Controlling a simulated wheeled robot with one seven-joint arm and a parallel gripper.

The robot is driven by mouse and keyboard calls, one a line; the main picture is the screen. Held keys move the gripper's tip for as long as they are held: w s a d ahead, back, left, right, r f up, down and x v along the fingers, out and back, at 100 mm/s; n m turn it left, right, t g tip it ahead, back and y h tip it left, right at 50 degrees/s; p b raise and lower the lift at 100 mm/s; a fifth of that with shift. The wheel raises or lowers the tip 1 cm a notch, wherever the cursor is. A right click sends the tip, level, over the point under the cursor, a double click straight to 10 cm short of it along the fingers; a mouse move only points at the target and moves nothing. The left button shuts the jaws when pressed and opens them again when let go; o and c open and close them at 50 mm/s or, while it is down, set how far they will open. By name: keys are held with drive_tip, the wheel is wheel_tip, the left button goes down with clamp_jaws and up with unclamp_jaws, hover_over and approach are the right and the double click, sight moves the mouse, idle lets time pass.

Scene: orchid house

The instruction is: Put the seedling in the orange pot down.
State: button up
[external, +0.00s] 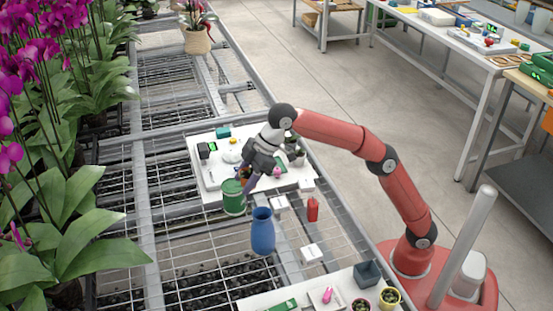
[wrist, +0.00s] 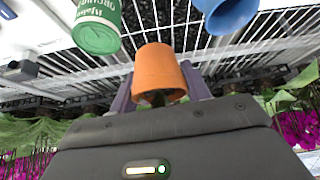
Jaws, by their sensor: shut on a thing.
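The orange pot (wrist: 158,66) is between the two fingers of my gripper (wrist: 159,88) in the wrist view, and the fingers are shut on it. Some green of the seedling (wrist: 158,97) shows at the pot's rim, but most of the plant is hidden by the gripper body. In the external view my gripper (external: 250,184) points down over the bench, near the front edge of a white tray (external: 212,190). The pot is mostly hidden there behind the fingers. I cannot tell whether its base touches anything.
A green tin (external: 233,198) stands close by the gripper, and a blue vase (external: 263,232) is in front of it. A red bottle (external: 312,209) and a white block (external: 312,253) are to the right. Wire mesh bench surrounds them. Orchids crowd the left.

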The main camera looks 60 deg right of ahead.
wheel_tip(320, 180, up, 3)
drive_tip(key=n, duration=0.1)
hover_over(266, 281)
drive_tip(key=d, duration=0.2)
drive_tip(key=s, duration=0.1)
drive_tip(key=shift+g, duration=0.3)
wheel_tip(266, 281, down, 20)
drive_tip(key=b, duration=0.7)
drive_tip(key=shift+a+r, duration=0.1)
drive_tip(key=o, duration=1)
drive_tip(key=shift+r, duration=0.2)
drive_tip(key=v, duration=0.4)
drive_tip(key=p+v, duration=0.1)
drive_tip(key=v, duration=0.6)
drive_tip(key=shift+s+d+r, duration=0.15)
drive_tip(key=shift+d+r, duration=0.05)
drive_tip(key=shift+d, duration=0.2)
